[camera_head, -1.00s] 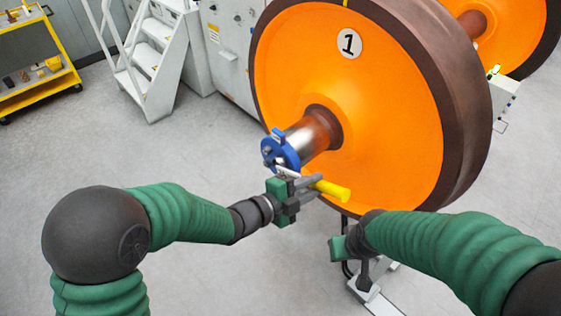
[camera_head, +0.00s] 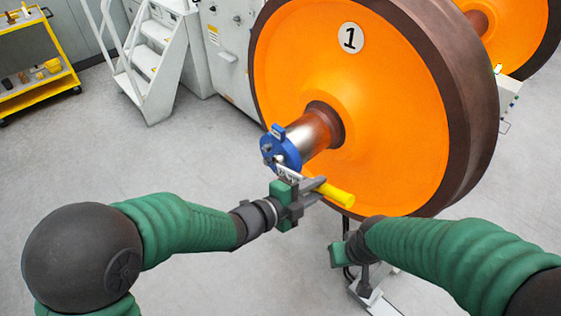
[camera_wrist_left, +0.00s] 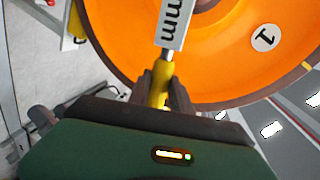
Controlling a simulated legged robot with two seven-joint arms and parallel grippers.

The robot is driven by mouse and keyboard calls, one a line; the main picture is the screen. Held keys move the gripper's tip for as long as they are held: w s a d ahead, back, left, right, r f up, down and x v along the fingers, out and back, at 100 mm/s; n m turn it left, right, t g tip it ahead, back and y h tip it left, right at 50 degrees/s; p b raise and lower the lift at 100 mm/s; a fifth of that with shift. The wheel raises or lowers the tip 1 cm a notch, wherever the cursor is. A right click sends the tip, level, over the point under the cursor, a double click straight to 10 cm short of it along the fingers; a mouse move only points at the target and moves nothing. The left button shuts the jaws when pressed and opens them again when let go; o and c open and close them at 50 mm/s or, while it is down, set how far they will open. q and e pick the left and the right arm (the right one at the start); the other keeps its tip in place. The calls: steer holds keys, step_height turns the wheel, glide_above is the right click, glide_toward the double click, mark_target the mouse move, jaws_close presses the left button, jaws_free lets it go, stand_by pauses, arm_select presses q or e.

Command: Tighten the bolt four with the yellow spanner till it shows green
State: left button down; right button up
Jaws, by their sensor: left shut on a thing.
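The yellow spanner (camera_head: 337,195) is held in my left gripper (camera_head: 306,190), which is shut on its yellow handle. Its metal end reaches toward the blue cap (camera_head: 279,150) on the axle end of the orange wheel marked 1 (camera_head: 400,110). Whether the spanner sits on a bolt cannot be told. In the left wrist view the yellow handle (camera_wrist_left: 159,85) runs between the fingers to a pale head (camera_wrist_left: 174,24) marked "mm". Bolt four cannot be singled out, and no green bolt shows. My right gripper (camera_head: 345,252) is low below the wheel; its fingers are not clear.
A second orange wheel (camera_head: 518,30) stands behind at the upper right. White steps (camera_head: 150,60) and grey cabinets (camera_head: 222,45) stand at the back. A yellow trolley (camera_head: 38,90) is at the far left. The floor at left is clear.

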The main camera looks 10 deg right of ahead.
stand_by(0.3)
arm_select(q)
steer(key=shift+s+d+f+m+b, duration=0.1)
steer(key=shift+f+m+b, duration=0.25)
steer(key=shift+b, duration=0.55)
steer(key=shift+r, duration=0.35)
steer(key=shift+s+a+f, duration=0.1)
steer(key=shift+s+a, duration=0.65)
steer(key=shift+a, duration=0.3)
steer(key=shift+s+a, duration=0.7)
steer(key=shift+a, duration=0.35)
